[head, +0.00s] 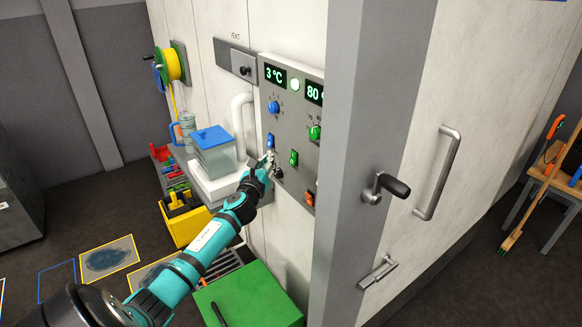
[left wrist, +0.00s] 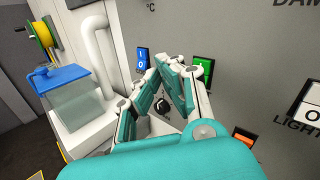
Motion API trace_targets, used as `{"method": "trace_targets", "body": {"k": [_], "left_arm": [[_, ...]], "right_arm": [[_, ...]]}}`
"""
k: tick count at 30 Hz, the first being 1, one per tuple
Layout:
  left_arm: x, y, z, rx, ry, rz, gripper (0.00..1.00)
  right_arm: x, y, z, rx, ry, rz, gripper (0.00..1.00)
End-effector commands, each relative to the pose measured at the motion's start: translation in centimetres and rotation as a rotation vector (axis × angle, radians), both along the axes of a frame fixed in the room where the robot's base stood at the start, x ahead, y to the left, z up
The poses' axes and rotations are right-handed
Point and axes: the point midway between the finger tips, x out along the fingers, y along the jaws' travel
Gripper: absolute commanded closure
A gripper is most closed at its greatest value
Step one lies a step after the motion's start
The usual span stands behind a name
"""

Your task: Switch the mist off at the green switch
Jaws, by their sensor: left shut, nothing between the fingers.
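The green switch (head: 294,158) is a small rocker on the grey control panel (head: 286,128), right of my left gripper in the head view. In the left wrist view the green switch (left wrist: 203,70) shows just right of the fingertips, partly covered by a finger. My left gripper (head: 270,158) is shut and empty, its tips in front of the panel between the blue and green switches. In the left wrist view its fingers (left wrist: 165,66) meet at the tips. I cannot tell whether they touch the panel. My right gripper is not in view.
A blue switch (head: 271,140) sits left of the green one, and an orange switch (head: 309,198) lower right. A white pipe (head: 241,120) and blue-lidded tank (head: 214,150) stand left. A grey post (head: 375,130) juts out at right.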

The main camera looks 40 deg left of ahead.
Motion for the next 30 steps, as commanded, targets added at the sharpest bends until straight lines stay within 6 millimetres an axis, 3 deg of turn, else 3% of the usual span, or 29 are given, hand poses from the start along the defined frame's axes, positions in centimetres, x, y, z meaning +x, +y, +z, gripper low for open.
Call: {"method": "trace_targets", "body": {"k": [3,12,30], "left_arm": [[1.7,-0.4,-1.1,-0.001,-0.002,0.001,1.0],[4.5,-1.3,-2.1,-0.001,-0.001,0.0,1.0],[5.0,-1.4,-2.1,0.001,0.0,0.0,1.0]], "right_arm": [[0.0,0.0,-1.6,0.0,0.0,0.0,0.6],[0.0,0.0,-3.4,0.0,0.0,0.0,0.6],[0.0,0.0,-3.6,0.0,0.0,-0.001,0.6]]}}
